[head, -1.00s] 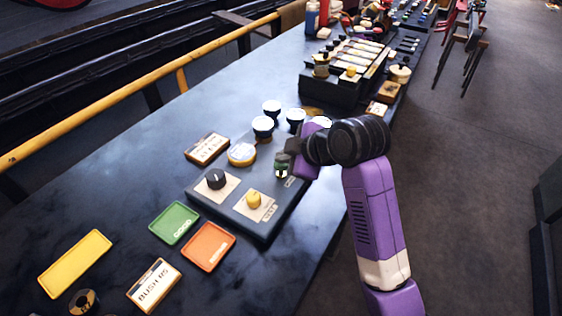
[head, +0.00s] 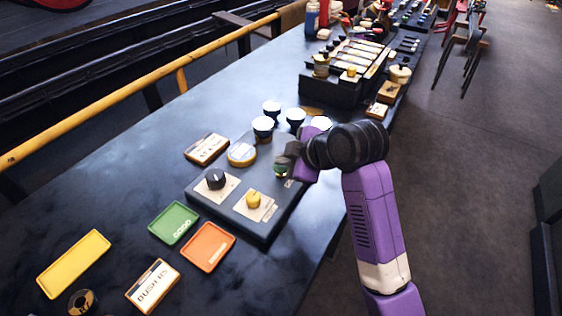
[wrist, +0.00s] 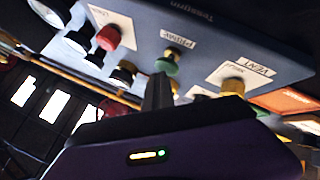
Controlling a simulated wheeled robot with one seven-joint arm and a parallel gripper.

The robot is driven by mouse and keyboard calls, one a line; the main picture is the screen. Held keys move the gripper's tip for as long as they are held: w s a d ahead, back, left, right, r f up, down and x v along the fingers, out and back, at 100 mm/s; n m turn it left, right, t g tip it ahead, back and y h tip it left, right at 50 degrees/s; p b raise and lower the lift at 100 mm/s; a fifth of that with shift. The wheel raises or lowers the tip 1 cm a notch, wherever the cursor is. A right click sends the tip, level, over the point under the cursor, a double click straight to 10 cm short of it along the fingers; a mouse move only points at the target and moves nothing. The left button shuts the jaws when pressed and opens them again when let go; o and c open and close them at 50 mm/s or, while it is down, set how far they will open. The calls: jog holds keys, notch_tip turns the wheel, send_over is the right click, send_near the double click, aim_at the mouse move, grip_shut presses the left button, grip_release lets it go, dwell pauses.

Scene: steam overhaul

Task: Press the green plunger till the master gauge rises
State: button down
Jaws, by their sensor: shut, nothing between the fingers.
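The green plunger (head: 281,173) stands on the dark test panel (head: 262,225), partly hidden by my gripper in the head view. In the wrist view the green plunger (wrist: 167,66) shows beside a white label. My gripper (head: 284,158) is shut and empty, right over the plunger. In the wrist view its fingertips (wrist: 159,80) overlap the plunger's near edge; I cannot tell whether they touch it. A round gauge with a pale face (head: 242,152) is at the panel's back left. I cannot tell whether it is the master gauge, and its needle is too small to read.
A black knob (head: 216,178) and a yellow knob (head: 254,200) sit on the panel. A red knob (wrist: 108,38) shows in the wrist view. Several dark cups with white tops, including one (head: 263,124), stand behind. Green (head: 174,222) and orange (head: 208,246) trays lie in front.

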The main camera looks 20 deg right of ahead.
aim_at(284, 169)
jog(key=shift+f, duration=0.5)
jog(key=shift+r, duration=0.1)
dwell(0.3)
jog(key=shift+r+p, duration=1.7)
notch_tip(284, 169, up, 5)
jog(key=p, duration=0.4)
jog(key=shift+p, duration=0.4)
